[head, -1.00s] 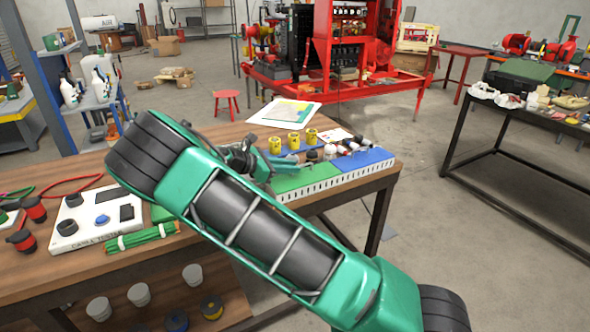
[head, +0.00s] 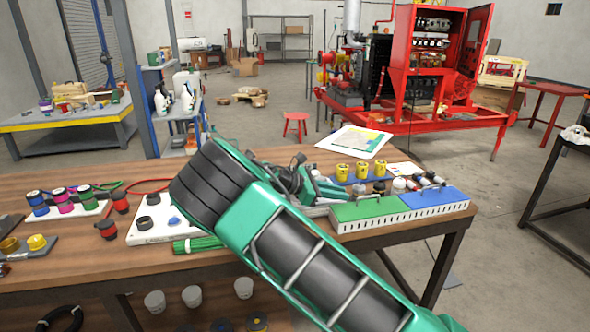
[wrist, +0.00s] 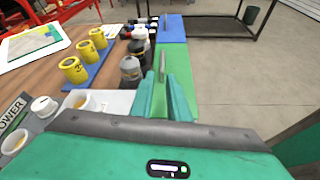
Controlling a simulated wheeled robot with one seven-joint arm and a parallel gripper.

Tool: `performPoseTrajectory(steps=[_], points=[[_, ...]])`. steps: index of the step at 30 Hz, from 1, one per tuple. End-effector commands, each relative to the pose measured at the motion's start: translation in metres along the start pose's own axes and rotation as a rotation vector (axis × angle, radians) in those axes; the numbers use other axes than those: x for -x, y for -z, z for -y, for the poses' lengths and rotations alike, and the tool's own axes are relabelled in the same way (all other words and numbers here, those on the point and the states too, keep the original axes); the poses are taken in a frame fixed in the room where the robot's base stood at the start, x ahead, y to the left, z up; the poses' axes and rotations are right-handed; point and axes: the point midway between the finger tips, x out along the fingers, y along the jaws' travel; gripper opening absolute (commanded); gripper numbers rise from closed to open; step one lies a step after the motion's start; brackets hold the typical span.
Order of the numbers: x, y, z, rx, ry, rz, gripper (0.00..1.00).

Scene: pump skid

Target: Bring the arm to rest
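My gripper (wrist: 162,98) shows as two teal fingers at the middle of the wrist view, with a narrow gap between them and nothing seen held there. It points over the near part of the green-lidded box (wrist: 176,68). In the head view my arm reaches from the lower right up across the bench, then bends back at a large black-banded joint. There the gripper (head: 325,188) is partly hidden behind the arm, left of the green-lidded box (head: 365,210). Whether the fingers touch anything is unclear.
The wooden bench (head: 75,265) holds yellow cups (head: 360,171), a blue-lidded box (head: 435,198), a white tester (head: 155,228), green rods (head: 198,244) and several small bottles. A paper sheet (head: 355,141) lies behind the gripper. Open floor (head: 500,225) lies right of the bench.

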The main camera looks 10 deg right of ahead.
Motion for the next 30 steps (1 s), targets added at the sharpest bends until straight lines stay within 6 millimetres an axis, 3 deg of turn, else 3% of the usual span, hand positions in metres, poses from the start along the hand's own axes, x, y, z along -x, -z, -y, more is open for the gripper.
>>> performPoseTrajectory(steps=[4,7,12,18,24,30], points=[[-0.013,-0.007,0.008,-0.036,0.036,-0.028,0.15],[-0.034,-0.019,0.024,-0.106,0.103,-0.078,0.15],[-0.073,-0.044,0.066,-0.280,0.259,-0.190,0.15],[-0.102,-0.070,0.121,-0.493,0.445,-0.302,0.15],[-0.114,-0.093,0.176,-0.705,0.619,-0.393,0.15],[-0.113,-0.115,0.229,-0.913,0.782,-0.460,0.15]])
